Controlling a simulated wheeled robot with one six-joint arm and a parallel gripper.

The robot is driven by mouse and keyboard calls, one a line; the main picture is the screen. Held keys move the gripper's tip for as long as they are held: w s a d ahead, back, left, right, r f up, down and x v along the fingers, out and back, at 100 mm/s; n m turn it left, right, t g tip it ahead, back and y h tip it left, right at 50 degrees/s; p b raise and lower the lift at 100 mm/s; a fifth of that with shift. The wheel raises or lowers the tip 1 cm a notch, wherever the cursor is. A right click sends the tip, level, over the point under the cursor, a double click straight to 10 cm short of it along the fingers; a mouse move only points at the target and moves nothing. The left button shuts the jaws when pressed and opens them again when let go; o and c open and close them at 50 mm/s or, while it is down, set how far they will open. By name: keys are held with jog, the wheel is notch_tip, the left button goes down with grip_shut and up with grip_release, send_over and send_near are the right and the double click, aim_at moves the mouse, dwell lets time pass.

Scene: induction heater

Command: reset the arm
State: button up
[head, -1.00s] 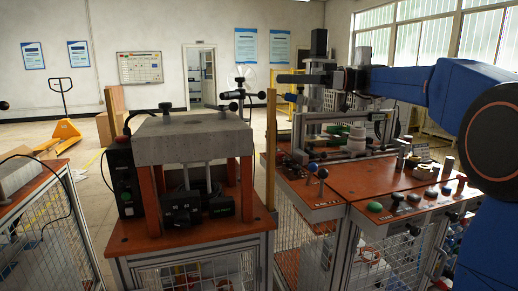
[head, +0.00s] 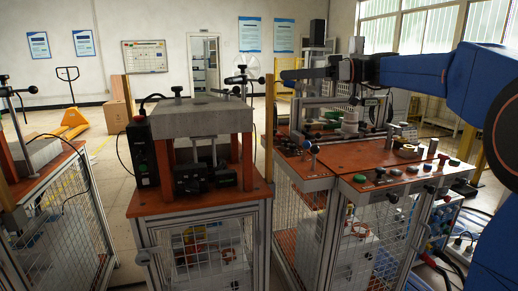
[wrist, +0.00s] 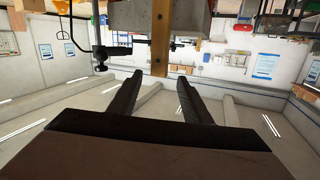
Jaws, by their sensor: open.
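My blue arm (head: 425,72) reaches in from the right in the head view, roughly level. My gripper (head: 284,75) points left at its end, in front of the back wall. In the wrist view my gripper (wrist: 160,84) has its two dark fingers apart with nothing between them. The wrist picture appears upside down. The induction heater station, a grey block (head: 200,117) on orange legs, stands on a bench left of and below my gripper. No touch with it shows.
A wooden post (head: 269,130) stands by the heater bench's right edge. A second bench (head: 400,170) with knobs and a metal frame lies below my arm. Another bench (head: 62,165) stands at left. A yellow pallet jack (head: 73,118) is farther back on open floor.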

jog(key=s+d+f+m+t+h, duration=0.1)
jog(key=s+d+f+m+h, duration=0.4)
jog(key=s+f, duration=0.7)
jog(key=s+d+f+m+t+h, duration=0.1)
jog(key=s+d+f+m+h, duration=0.4)
jog(key=s+d+f, duration=0.3)
jog(key=s+d+f+m+h, duration=0.5)
jog(key=s+f, duration=1.2)
jog(key=f, duration=0.5)
jog(key=shift+d+t+h, duration=0.4)
jog(key=shift+d+h, duration=0.4)
jog(key=shift+h, duration=0.1)
